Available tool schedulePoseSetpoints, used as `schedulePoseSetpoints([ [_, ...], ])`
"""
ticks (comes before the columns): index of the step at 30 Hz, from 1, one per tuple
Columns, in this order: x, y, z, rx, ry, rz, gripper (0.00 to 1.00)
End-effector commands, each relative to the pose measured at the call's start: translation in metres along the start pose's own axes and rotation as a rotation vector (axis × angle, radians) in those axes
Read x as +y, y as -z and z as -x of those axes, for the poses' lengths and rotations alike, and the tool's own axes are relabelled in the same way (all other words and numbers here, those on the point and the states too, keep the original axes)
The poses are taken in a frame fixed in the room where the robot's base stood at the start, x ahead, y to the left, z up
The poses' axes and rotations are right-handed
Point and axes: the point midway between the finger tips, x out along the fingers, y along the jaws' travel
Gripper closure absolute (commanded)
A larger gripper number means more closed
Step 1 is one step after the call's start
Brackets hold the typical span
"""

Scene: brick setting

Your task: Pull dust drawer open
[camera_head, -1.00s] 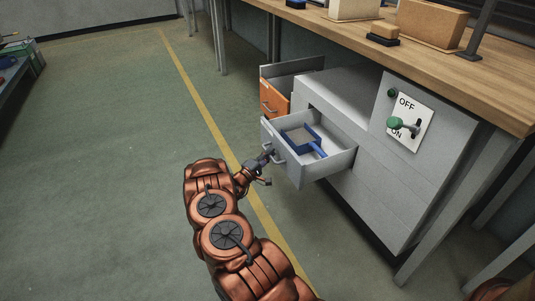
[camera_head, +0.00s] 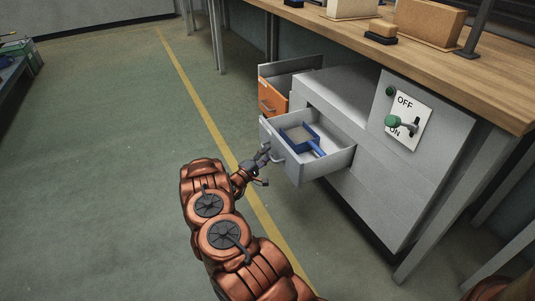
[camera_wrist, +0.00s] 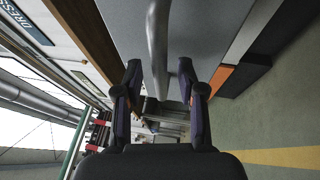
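The grey dust drawer (camera_head: 300,174) stands pulled out of the grey cabinet, with a blue-handled dustpan (camera_head: 304,139) lying inside it. Its front carries a curved metal handle (camera_head: 276,156). My gripper (camera_head: 264,154) is at that front, beside the handle. In the wrist view the handle (camera_wrist: 157,45) runs between the two fingers of my gripper (camera_wrist: 160,78). The fingers are apart, with a visible gap on each side of the bar. The drawer front fills the upper middle of that view.
An orange-fronted drawer (camera_head: 272,101) also stands open behind the grey one. The cabinet side has an OFF/ON panel (camera_head: 408,120) with a green-knobbed lever. A wooden workbench (camera_head: 430,70) overhangs the cabinet. The floor (camera_head: 110,170) to the left is clear.

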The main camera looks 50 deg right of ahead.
Motion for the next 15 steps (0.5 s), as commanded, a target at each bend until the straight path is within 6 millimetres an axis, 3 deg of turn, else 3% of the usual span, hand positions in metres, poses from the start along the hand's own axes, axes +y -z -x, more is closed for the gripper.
schedulePoseSetpoints([
  [15, 0.000, 0.001, 0.092, 0.005, 0.001, 0.001, 0.61],
])
